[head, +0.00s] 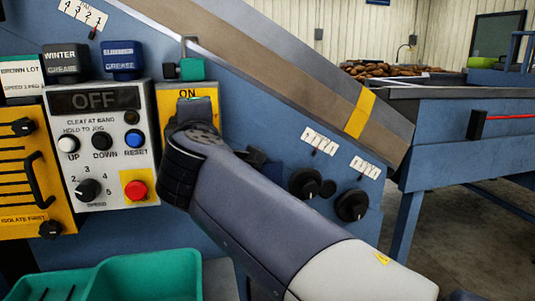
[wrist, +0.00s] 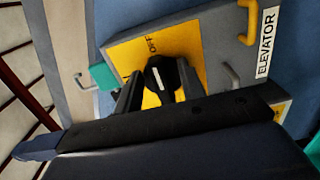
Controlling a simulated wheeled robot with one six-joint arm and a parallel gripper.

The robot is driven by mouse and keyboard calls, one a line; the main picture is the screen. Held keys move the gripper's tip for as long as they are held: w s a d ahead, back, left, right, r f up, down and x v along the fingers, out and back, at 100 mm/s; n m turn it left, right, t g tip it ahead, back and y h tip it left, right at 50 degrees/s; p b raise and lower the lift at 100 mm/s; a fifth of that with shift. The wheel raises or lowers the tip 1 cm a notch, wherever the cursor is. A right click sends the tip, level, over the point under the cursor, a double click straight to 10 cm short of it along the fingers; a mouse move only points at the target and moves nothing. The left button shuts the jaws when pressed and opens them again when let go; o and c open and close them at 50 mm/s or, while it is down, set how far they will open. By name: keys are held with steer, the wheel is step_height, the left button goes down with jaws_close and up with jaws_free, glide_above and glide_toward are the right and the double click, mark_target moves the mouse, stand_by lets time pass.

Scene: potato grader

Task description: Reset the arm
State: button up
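My gripper (wrist: 160,92) is at the yellow switch panel (wrist: 215,60). Its two dark fingers stand on either side of a black rotary knob (wrist: 160,72) with a white line, spread apart, with yellow showing between the left finger and the knob. Whether a finger touches the knob is unclear. The panel reads OFF near the knob in the wrist view. In the head view my arm covers most of this yellow panel (head: 188,91), where ON shows at the top, and hides the fingertips.
Left of my arm is a grey control box (head: 97,105) with an OFF display, buttons, a speed knob and a red stop button (head: 136,190). Black knobs (head: 352,205) are at right. A teal padlock (head: 191,69) hangs above. A green bin (head: 150,262) is below.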

steer(key=shift+r, duration=0.1)
stand_by(0.3)
steer(key=p+v, duration=0.1)
steer(key=v, duration=0.9)
steer(key=w+a+n+p, duration=0.2)
steer(key=w+n+p, duration=0.3)
steer(key=w, duration=0.4)
steer(key=shift+w+a+r+n, duration=0.3)
steer(key=shift+a+r+n, duration=0.05)
steer(key=shift+n, duration=0.05)
steer(key=shift+d, duration=0.1)
